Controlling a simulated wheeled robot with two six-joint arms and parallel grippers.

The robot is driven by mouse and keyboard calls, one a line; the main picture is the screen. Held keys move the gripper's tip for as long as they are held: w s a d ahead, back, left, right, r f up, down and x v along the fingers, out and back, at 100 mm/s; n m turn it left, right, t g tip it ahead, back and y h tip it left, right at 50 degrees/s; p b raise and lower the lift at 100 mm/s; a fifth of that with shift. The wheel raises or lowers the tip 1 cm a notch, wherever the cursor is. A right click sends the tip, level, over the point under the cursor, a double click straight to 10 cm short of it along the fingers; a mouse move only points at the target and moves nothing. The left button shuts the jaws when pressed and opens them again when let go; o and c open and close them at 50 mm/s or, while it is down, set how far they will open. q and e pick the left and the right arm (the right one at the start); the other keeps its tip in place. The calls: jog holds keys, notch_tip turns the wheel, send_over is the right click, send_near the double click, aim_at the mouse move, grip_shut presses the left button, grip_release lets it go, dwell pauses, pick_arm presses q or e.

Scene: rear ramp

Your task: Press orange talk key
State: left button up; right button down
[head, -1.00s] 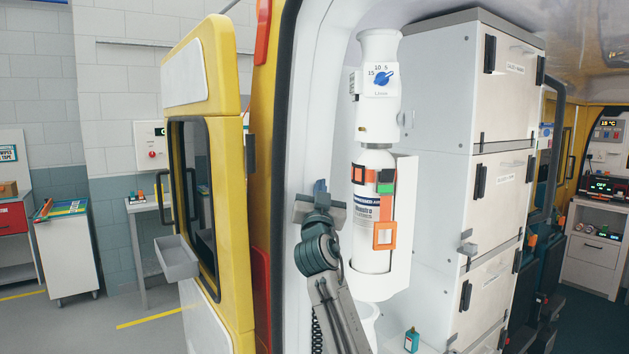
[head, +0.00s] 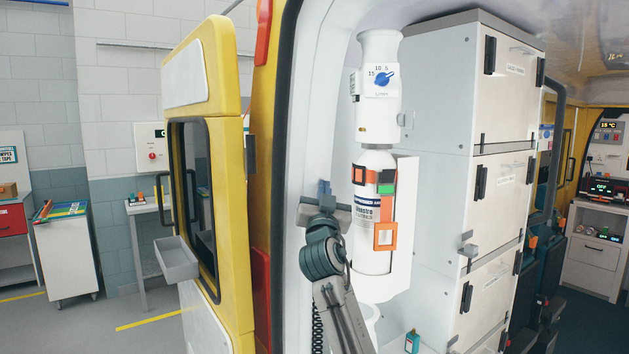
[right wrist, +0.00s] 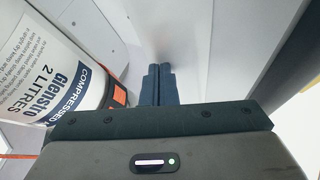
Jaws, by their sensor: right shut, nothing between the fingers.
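I cannot make out an orange talk key for certain in either view. My right gripper (head: 323,187) is shut and empty, in front of the van's white inner door frame, just left of the white gas cylinder (head: 372,262). In the right wrist view its dark fingers (right wrist: 157,84) lie together and point along a pale wall panel. The cylinder's label (right wrist: 65,85) is close on their left, with a small orange patch (right wrist: 119,94) near the fingers. My left gripper is not in view.
An orange square buckle (head: 385,236) and straps sit on the cylinder, below a white regulator with a blue knob (head: 383,78). White cabinets (head: 500,200) stand to the right. A small teal item with an orange top (head: 412,342) is low down. The yellow door (head: 225,90) stands left.

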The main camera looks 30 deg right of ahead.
jog(key=shift+s+d, duration=0.15)
jog(key=shift+s, duration=1.25)
jog(key=shift+s+d, duration=0.1)
jog(key=shift+s, duration=1.25)
